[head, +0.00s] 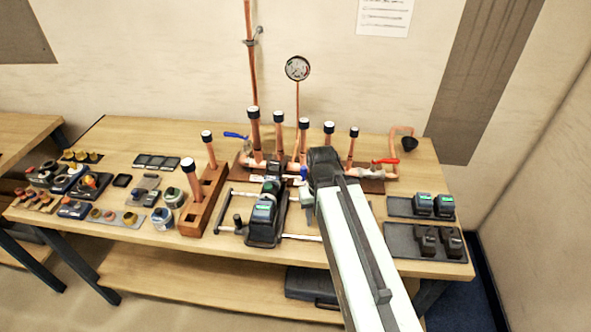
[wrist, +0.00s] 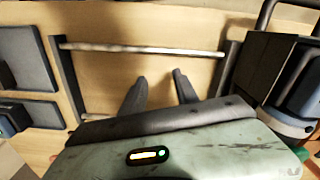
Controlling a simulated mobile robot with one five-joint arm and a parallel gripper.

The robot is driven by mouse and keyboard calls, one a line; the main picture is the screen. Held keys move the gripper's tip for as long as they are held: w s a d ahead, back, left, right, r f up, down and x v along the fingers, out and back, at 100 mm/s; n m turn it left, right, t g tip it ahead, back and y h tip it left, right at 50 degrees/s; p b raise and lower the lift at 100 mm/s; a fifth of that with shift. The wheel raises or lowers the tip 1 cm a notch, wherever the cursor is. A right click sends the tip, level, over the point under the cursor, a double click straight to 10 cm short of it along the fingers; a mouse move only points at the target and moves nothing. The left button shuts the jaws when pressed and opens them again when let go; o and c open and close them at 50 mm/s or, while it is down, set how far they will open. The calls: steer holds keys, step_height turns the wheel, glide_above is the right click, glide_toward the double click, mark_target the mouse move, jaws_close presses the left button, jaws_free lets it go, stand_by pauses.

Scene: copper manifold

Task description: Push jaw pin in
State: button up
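The press tool (head: 264,218), dark with a lit green display, sits in a frame with silver rails on the bench. Part of its dark and blue-grey body (wrist: 290,85) shows at the right edge of the wrist view. I cannot make out the jaw pin in either view. My gripper's two dark fingers (wrist: 159,75) stand apart in the wrist view, with only bare wood and the frame seen between and beyond them. In the head view my arm covers the right part of the frame, and the fingertips are not clear.
A silver rail (wrist: 140,48) crosses beyond my fingers. The copper manifold with capped upright pipes (head: 254,130) stands behind the tool. A wooden rack (head: 203,200) is at its left. Dark trays with batteries (head: 402,207) lie at the right. Small fittings crowd the bench's left end.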

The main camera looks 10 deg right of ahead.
steer(key=shift+o, duration=0.3)
steer(key=shift+w+a, duration=0.1)
steer(key=shift+a, duration=0.1)
steer(key=shift+o, duration=0.4)
steer(key=shift+w+a+r+p, duration=0.15)
steer(key=shift+w+r+p, duration=0.1)
steer(key=shift+p, duration=0.1)
step_height(320, 180, up, 16)
steer(key=p, duration=1.6)
glide_above(304, 168)
steer(key=shift+s, duration=0.15)
steer(key=shift+w+r, duration=0.1)
steer(key=shift+w, duration=0.1)
step_height(304, 168, down, 8)
steer(key=b, duration=0.8)
steer(key=shift+f, duration=0.25)
steer(key=shift+r, duration=0.1)
steer(key=shift+s, duration=0.1)
jaws_close()
